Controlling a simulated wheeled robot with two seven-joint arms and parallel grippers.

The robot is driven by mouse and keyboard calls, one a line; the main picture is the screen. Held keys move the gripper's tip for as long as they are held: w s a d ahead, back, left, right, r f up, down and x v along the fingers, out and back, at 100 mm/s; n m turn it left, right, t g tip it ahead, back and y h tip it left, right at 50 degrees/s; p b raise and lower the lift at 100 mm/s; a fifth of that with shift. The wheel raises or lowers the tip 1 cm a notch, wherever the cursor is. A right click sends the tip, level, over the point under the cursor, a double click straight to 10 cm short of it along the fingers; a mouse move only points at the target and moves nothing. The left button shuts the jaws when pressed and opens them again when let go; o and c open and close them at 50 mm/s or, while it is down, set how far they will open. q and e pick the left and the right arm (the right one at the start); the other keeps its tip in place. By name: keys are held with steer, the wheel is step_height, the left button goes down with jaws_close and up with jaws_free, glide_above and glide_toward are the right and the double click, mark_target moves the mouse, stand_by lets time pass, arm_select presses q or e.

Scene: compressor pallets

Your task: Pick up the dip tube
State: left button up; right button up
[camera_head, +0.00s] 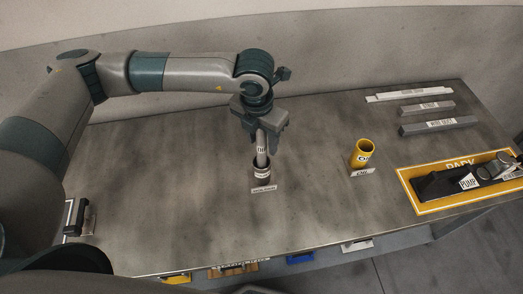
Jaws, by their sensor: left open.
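The dip tube (261,149) is a slim grey rod with a small label, standing upright in a dark cup-like holder (261,171) with a label plate at its foot. My left gripper (259,137) points down from above, with its fingers around or just beside the tube's upper end. The jaws are open, and I cannot tell whether they touch the tube. The tube's lower end is hidden in the holder. My right gripper is not in view.
A yellow cup (362,153) stands right of the holder. A yellow-edged tray (416,204) with a black pump lies at the right. Grey bars (439,126) lie at the back right. Several coloured items show below the front edge. The table's middle is clear.

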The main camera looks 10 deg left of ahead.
arm_select(q)
steer(key=shift+f, duration=0.1)
steer(key=shift+c, duration=0.6)
jaws_close()
